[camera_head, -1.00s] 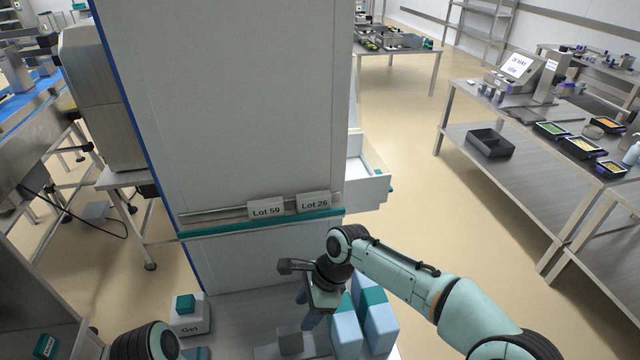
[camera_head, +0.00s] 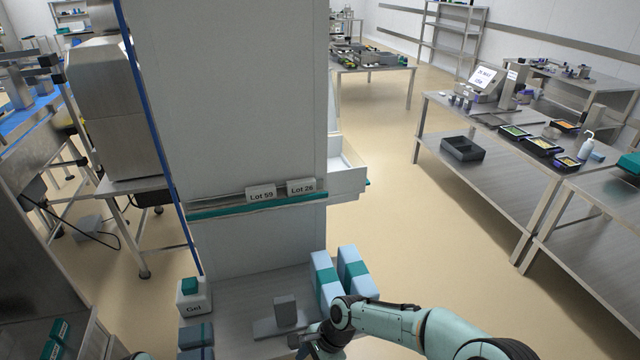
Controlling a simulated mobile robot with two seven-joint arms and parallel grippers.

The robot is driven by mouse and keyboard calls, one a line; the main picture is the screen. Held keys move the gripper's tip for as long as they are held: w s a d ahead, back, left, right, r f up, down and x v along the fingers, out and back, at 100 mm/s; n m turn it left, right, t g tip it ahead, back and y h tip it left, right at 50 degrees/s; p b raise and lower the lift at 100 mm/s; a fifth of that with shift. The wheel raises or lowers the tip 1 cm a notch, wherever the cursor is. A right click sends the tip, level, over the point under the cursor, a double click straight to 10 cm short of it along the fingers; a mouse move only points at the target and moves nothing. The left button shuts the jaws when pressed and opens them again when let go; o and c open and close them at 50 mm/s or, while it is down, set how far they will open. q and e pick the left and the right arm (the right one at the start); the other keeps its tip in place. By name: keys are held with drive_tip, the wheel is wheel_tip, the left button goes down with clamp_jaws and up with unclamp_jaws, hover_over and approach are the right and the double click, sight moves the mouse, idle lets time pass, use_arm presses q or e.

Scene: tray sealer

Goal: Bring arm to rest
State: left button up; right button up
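My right arm comes in from the lower right, and its gripper (camera_head: 308,343) is low in the picture, at the near edge of the grey work surface (camera_head: 235,305). The gripper is small and partly hidden by its own wrist, so I cannot tell whether its fingers are open or shut. No held object shows. Two blue-and-teal boxes (camera_head: 326,280) (camera_head: 354,272) stand beyond the wrist. A grey stand (camera_head: 285,311) is just beyond the gripper. Only a sliver of my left arm shows at the bottom left; its gripper is out of view.
A tall white cabinet (camera_head: 235,100) with "Lot 59" and "Lot 26" labels rises behind the surface. A white "Gel" container (camera_head: 193,297) and dark boxes (camera_head: 196,337) stand at left. An open drawer (camera_head: 345,180) juts out right. Steel benches line the right, with open floor between.

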drive_tip(key=s+d+f+n+p, duration=0.1)
drive_tip(key=s+d+f+n, duration=0.1)
drive_tip(key=s+d+f, duration=0.4)
drive_tip(key=s+d+f+n, duration=0.2)
drive_tip(key=s+f, duration=0.2)
drive_tip(key=f, duration=0.5)
use_arm(q)
drive_tip(key=w+r, duration=0.1)
drive_tip(key=w+r+p, duration=0.1)
drive_tip(key=r, duration=0.1)
drive_tip(key=shift+r+p, duration=0.2)
drive_tip(key=shift+p, duration=0.1)
use_arm(e)
drive_tip(key=s+d+f+n, duration=0.2)
drive_tip(key=s+d, duration=0.1)
drive_tip(key=s, duration=0.4)
drive_tip(key=s+d+f+n+h, duration=0.1)
drive_tip(key=s+d+f+n, duration=0.1)
drive_tip(key=s, duration=0.5)
drive_tip(key=shift+s+d+f, duration=0.4)
drive_tip(key=shift+d+f, duration=0.05)
drive_tip(key=shift+d, duration=0.45)
